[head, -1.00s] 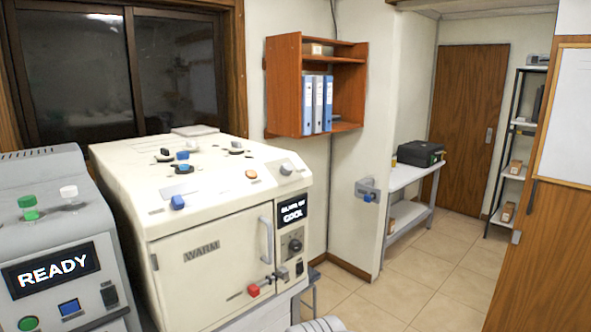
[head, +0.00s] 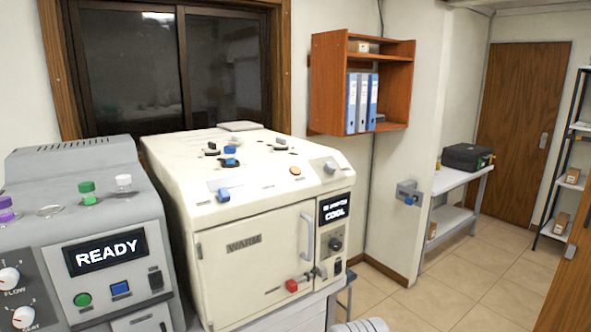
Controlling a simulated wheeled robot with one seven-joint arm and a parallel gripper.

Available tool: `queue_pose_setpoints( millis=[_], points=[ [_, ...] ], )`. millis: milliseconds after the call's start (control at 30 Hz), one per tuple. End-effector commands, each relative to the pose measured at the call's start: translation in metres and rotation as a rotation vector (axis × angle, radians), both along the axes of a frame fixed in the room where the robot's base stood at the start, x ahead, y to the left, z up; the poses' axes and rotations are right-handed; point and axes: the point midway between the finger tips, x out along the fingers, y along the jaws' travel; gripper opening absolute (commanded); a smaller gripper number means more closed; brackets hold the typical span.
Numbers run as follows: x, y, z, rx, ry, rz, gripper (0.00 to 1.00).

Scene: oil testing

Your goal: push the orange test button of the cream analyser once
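The cream analyser (head: 255,210) stands on a bench left of centre in the head view, its front door closed and marked WARM. A round orange button (head: 295,170) sits on its sloped top front, between a blue knob (head: 223,195) and a grey knob (head: 330,167). Its small dark display (head: 335,208) reads COOL on the lower line; the upper line is too small to read surely.
A grey machine (head: 100,235) with a READY display stands close on the analyser's left. A wooden wall shelf (head: 330,85) with binders hangs behind right. A side table (head: 455,180) carries a black case (head: 467,156). The tiled floor (head: 460,280) at right is clear.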

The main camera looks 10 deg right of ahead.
Motion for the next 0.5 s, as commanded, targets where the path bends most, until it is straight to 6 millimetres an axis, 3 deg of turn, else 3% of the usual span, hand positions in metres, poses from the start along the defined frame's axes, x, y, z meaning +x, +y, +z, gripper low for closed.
queue_pose_setpoints(
  millis=[500],
  points=[
    [0.0, 0.0, 0.0, 0.0, 0.0, 0.0, 0.01]
  ],
)
